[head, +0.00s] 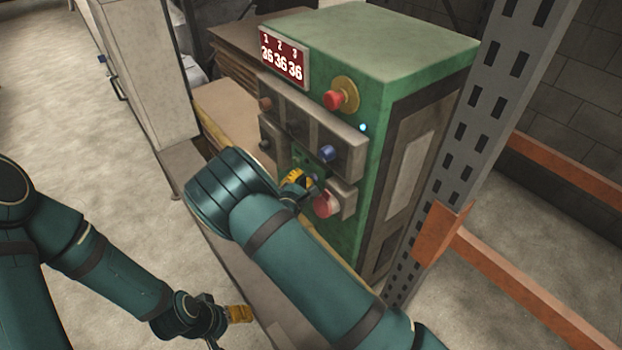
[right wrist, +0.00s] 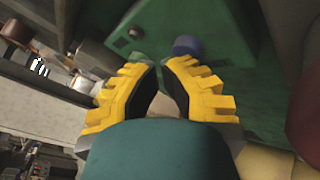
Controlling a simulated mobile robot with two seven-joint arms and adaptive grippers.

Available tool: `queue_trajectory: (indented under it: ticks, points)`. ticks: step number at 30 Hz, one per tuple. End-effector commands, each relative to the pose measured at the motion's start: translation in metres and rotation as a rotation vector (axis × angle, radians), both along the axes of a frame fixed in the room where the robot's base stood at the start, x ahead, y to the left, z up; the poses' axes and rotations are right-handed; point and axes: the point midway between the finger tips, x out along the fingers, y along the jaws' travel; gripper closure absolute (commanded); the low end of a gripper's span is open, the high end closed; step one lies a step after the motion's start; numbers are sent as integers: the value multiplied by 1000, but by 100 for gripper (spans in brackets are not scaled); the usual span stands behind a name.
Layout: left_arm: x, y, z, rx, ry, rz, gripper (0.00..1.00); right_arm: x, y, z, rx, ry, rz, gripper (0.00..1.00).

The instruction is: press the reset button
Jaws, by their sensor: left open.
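A green machine cabinet (head: 420,75) carries several buttons; I cannot read which is labelled reset. A blue button (head: 326,153) sits on the grey panel. My right gripper (head: 305,182) is at the small green panel below it, in front of the cabinet. In the right wrist view its yellow fingertips (right wrist: 160,66) nearly meet, with nothing held. A blue button (right wrist: 187,45) stands just beyond them; contact cannot be told. A large red button (head: 325,205) is just below the gripper. My left gripper (head: 240,314) is open and empty, low over the floor, away from the cabinet.
A perforated steel post (head: 470,140) with orange beams (head: 530,275) stands at right. Clear floor (head: 60,110) lies at left.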

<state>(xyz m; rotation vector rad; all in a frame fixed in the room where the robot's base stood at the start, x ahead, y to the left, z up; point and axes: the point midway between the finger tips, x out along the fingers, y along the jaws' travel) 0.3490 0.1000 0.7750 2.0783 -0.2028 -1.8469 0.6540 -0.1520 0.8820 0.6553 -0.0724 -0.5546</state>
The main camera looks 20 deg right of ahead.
Motion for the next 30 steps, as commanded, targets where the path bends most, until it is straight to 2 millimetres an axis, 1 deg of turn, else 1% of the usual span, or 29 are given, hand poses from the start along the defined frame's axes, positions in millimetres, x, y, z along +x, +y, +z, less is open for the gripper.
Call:
queue_trajectory:
  ticks: [11,14,30]
  points:
    - [0,0,0,0,0,0,28,-2,4,0,0,0,0,100]
    - [0,0,0,0,0,0,28,-4,10,0,1,-2,1,100]
    - [0,0,-1,0,0,0,28,-22,54,0,2,-1,1,100]
